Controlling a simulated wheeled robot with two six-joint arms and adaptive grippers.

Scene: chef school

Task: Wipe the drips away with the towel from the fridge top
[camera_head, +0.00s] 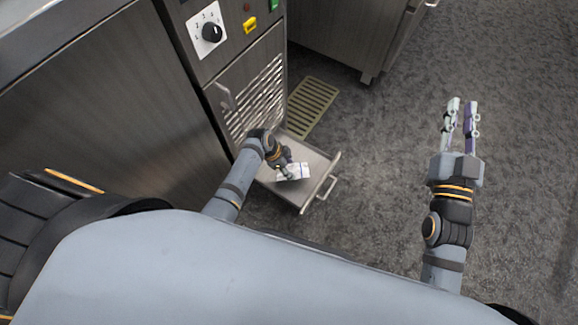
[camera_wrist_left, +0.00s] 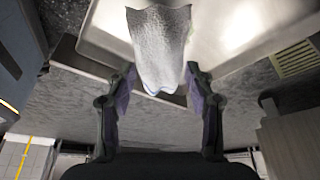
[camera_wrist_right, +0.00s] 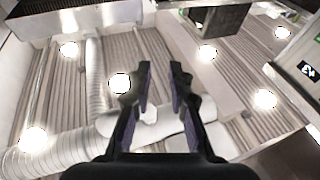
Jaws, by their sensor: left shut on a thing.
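A white towel (camera_head: 295,172) is at my left gripper (camera_head: 286,170), over the open metal drawer (camera_head: 318,163) low in the cabinet. In the left wrist view the towel (camera_wrist_left: 160,45) hangs between the two fingers, and the drawer (camera_wrist_left: 235,30) shows beside it. My left gripper is shut on the towel. I cannot tell whether the towel touches the drawer floor. I cannot make out any drips. My right gripper (camera_head: 461,108) is open and empty, out over the floor to the right.
The steel cabinet front (camera_head: 250,95) has a dial (camera_head: 211,32) and a vented panel above the drawer. The drawer's handle (camera_head: 329,188) sticks out. A yellowish floor grate (camera_head: 313,103) lies behind the drawer. The grey floor (camera_head: 390,150) between my arms is clear.

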